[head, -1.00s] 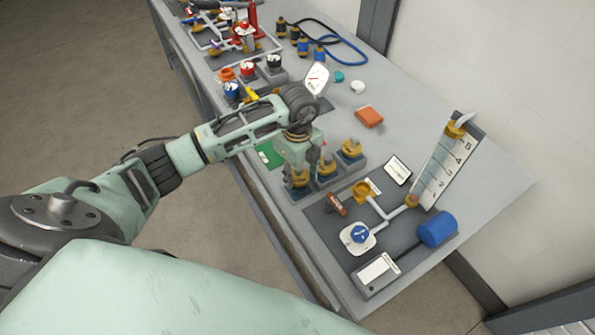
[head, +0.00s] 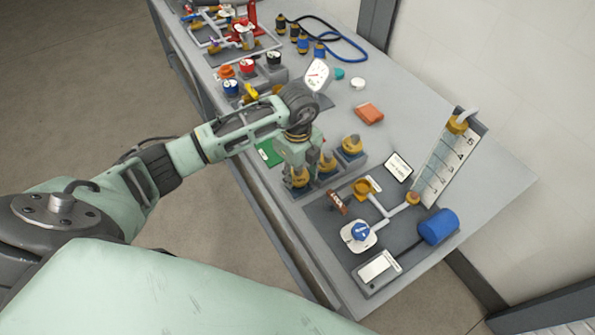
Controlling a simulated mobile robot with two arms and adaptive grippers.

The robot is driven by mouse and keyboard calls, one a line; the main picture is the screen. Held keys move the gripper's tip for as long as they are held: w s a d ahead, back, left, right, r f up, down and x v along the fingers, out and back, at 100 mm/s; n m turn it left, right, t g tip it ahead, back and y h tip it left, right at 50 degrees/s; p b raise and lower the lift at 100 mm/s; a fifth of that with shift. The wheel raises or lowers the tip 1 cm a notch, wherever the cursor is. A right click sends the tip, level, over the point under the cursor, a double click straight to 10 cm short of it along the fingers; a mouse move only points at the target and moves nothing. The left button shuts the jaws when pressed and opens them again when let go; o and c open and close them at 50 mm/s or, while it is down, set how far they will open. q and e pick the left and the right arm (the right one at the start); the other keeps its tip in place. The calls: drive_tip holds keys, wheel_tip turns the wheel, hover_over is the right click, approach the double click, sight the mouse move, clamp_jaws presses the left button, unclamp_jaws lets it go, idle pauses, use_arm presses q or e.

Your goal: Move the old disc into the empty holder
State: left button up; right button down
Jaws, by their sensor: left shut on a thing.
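My left gripper (head: 298,170) points down over the near-left position of a grey holder block (head: 325,186). It is shut on a small brass-coloured piece (head: 300,179), which seems to be the old disc; the fingers hide most of it. Whether the piece touches the block I cannot tell. Two other brass-coloured fittings stand in the block, one in the middle (head: 327,164) and one at the far right (head: 352,146). Which position counts as the empty holder cannot be made out. My right gripper does not show.
Right of the block, a dark plate carries an orange-brass cup (head: 365,187), a blue-knobbed valve (head: 359,232), a blue cylinder (head: 437,227) and a tall scale (head: 447,165). A gauge (head: 317,74) stands behind my wrist.

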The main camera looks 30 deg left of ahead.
use_arm(q)
drive_tip(key=shift+f+b, duration=0.7)
drive_tip(key=shift+f, duration=0.35)
drive_tip(key=o, duration=1.4)
drive_tip(key=shift+c, duration=0.2)
drive_tip(key=shift+r, duration=0.25)
wheel_tip(320, 180, up, 12)
drive_tip(key=shift+f, duration=0.2)
